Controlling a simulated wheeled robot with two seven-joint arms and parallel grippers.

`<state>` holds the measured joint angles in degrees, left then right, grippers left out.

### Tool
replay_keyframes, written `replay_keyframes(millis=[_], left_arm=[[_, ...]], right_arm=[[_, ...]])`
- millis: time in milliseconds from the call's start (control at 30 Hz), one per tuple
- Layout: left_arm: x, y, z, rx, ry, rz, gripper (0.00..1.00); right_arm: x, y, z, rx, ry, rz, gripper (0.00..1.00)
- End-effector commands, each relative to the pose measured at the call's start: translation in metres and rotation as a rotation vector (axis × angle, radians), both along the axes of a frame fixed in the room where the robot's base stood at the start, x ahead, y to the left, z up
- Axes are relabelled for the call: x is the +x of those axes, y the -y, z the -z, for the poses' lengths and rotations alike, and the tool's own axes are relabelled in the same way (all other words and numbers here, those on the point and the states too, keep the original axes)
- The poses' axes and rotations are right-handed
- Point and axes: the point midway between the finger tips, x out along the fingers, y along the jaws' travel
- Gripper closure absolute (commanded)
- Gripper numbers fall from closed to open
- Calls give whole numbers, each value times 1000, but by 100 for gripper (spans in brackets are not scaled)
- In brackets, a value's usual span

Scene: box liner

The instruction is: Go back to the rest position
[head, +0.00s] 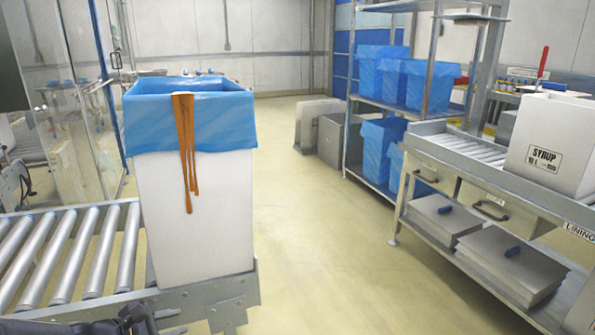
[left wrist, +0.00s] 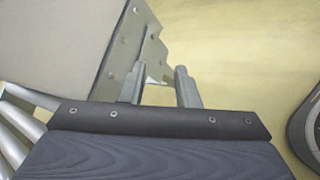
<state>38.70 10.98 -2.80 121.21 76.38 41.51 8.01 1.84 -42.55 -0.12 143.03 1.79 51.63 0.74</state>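A tall white box (head: 195,220) stands upright on the end of the roller conveyor (head: 65,255) at the left. A blue liner (head: 150,125) is folded over its rim. Brown-orange streaks (head: 184,150) run down the front over liner and box. My left gripper (head: 172,316) is low at the bottom left, in front of the conveyor end. In the left wrist view its two fingers (left wrist: 162,80) stand apart with nothing between them, close to the conveyor's metal end bracket (left wrist: 125,60). My right gripper is not in view.
A shelf rack (head: 440,108) with blue-lined boxes stands at the back right. A white box marked SYRUP (head: 550,140) sits on the right bench, with grey stacks (head: 512,265) on its lower shelf. The floor (head: 320,240) between conveyor and bench is clear.

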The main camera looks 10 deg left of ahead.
Motion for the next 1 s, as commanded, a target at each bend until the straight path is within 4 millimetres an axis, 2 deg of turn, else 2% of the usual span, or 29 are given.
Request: replay_keyframes(millis=[33,133,200,300,500,733,800,1000], left_arm=[[-10,32,-27,92,54,145,71],[-47,89,-62,306,149,456,71],[-78,118,-75,464,208,654,71],[-117,141,-81,660,272,867,71],[-170,152,-78,979,353,1145,71],[-206,142,-70,1306,408,1344,71],[-205,142,-96,1294,399,1344,71],[-204,142,-140,1290,397,1341,71]], right_arm=[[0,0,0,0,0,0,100],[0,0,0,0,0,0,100],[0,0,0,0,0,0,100],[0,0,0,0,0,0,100],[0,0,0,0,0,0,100],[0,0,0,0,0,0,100],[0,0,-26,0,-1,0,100],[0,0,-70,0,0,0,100]])
